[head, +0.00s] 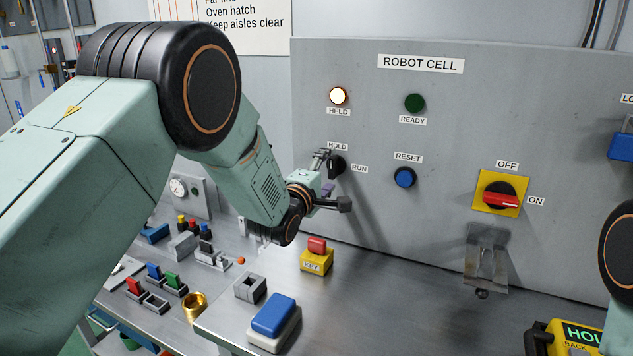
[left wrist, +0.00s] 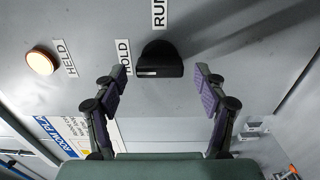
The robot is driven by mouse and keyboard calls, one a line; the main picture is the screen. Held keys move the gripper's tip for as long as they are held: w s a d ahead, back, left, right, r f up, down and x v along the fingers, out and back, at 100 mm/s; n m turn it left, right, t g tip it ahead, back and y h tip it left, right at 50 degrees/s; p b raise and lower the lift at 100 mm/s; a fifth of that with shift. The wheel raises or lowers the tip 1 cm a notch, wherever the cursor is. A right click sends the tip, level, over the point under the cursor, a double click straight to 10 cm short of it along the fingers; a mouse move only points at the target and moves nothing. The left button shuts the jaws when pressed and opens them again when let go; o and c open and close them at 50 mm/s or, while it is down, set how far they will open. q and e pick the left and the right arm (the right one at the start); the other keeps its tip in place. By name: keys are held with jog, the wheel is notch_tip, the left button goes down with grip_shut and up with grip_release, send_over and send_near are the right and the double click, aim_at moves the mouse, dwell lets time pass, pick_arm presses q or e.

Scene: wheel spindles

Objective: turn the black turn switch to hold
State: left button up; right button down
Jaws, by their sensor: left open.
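The black turn switch (head: 337,166) is on the grey ROBOT CELL panel, between the HOLD label (head: 338,146) above it and the RUN label (head: 360,168) to its right. In the left wrist view the switch (left wrist: 160,62) has a white mark at the left end of its bar, on the side of the HOLD label (left wrist: 123,58). My left gripper (head: 334,181) is open in front of the panel. In the left wrist view its fingers (left wrist: 162,85) stand apart on either side of the switch, with no contact visible. My right gripper is not in view.
The HELD lamp (head: 338,96) is lit and the READY lamp (head: 414,103) is dark. A blue RESET button (head: 404,177) and a red-on-yellow OFF/ON switch (head: 501,194) are to the right. A yellow KEY block (head: 316,258) stands on the bench below.

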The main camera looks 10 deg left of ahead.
pick_arm(q)
jog(key=s+a, duration=0.2)
jog(key=s, duration=0.9)
jog(key=shift+a, duration=0.1)
